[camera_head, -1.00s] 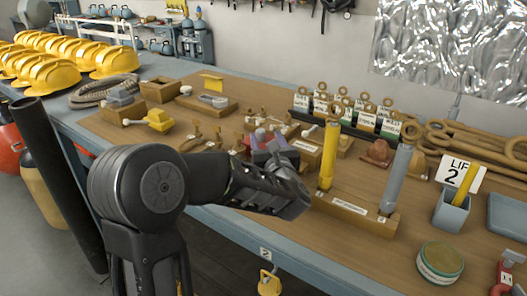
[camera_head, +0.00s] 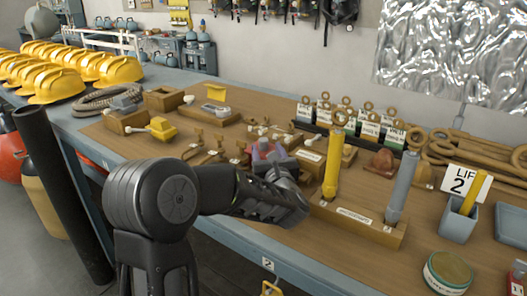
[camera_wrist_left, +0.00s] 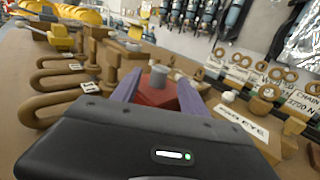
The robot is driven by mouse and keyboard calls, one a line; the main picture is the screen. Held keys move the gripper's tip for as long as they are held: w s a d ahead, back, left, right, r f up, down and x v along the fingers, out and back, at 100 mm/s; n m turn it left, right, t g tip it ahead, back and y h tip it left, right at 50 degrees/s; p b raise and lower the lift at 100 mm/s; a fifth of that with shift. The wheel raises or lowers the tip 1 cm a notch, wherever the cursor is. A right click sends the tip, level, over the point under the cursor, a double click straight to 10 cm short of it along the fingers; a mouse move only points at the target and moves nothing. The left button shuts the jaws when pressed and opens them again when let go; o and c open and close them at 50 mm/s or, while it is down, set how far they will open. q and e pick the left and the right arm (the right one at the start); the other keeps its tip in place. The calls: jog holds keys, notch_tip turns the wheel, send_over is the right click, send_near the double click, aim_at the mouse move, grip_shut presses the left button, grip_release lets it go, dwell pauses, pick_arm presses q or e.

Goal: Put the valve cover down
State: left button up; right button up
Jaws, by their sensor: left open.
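A dark red piece with a grey round knob (camera_wrist_left: 158,77), which may be the valve cover, stands on the bench between the purple fingers of my left gripper (camera_wrist_left: 157,88) in the left wrist view. The fingers are apart, one on each side of it; I cannot tell whether they touch it. In the head view my left gripper (camera_head: 268,152) reaches over the front of the bench, and my dark wrist hides much of the piece and its base. My right gripper is not in view.
A wooden stand (camera_head: 355,222) with a yellow tube (camera_head: 333,165) and a grey tube (camera_head: 403,188) is close to the right. Brown shackles (camera_wrist_left: 58,78) lie left of the fingers in the wrist view. Yellow helmets (camera_head: 118,70) are far left. A round tin (camera_head: 447,270) is front right.

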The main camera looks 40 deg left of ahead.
aim_at(264, 144)
pick_arm(q)
jog(key=shift+w+a+r, duration=0.1)
jog(key=shift+w+a, duration=0.05)
jog(key=p+x, duration=0.2)
jog(key=x, duration=0.2)
jog(key=shift+w+a, duration=0.25)
jog(key=shift+a, duration=0.05)
dwell(0.4)
grip_shut()
dwell(0.4)
